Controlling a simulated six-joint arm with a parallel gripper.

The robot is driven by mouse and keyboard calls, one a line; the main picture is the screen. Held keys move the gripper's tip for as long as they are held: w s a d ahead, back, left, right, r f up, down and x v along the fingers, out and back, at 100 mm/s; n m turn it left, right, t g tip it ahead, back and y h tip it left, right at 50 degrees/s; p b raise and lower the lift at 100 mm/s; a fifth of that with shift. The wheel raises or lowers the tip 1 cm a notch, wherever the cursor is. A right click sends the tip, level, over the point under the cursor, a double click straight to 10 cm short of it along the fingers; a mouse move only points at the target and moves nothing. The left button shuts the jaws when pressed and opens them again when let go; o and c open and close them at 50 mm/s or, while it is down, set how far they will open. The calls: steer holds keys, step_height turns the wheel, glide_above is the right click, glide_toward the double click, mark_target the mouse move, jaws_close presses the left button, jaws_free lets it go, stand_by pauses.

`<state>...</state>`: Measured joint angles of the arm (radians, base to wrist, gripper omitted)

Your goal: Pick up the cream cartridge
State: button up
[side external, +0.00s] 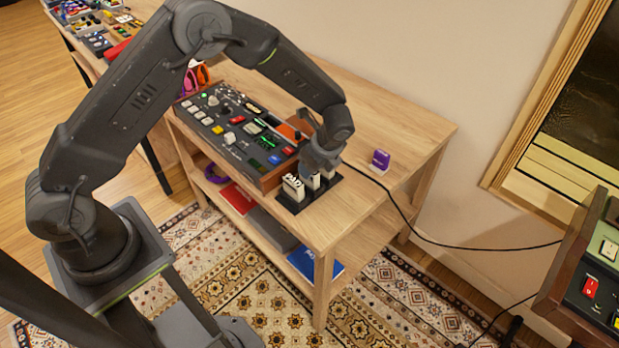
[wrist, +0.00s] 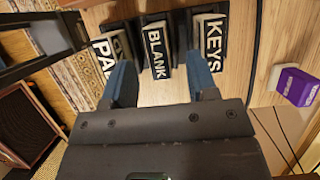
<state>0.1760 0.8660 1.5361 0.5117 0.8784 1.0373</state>
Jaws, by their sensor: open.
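Several pale cartridges with black labels stand in a row in a black holder (side external: 284,203) near the front edge of the wooden table. In the wrist view their labels begin "PA" on the left cartridge (wrist: 108,58), and read "BLANK" on the middle one (wrist: 156,52) and "KEYS" on the right one (wrist: 210,42). All look whitish or cream, so I cannot tell which is the cream one by colour. The left one also shows in the side view (side external: 293,187). My gripper (wrist: 160,66) is open, its blue-grey fingers either side of the "BLANK" cartridge. In the side view my gripper (side external: 318,168) hides part of the row.
A purple cartridge (side external: 380,160) stands apart on the table to the right; it also shows in the wrist view (wrist: 295,86). A control panel with buttons (side external: 237,132) lies close behind and left of the holder. A black cable (side external: 395,205) crosses the table's right part.

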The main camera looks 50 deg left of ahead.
steer(key=x, duration=0.5)
steer(key=shift+a+r, duration=0.1)
steer(key=shift+a, duration=0.05)
jaws_close()
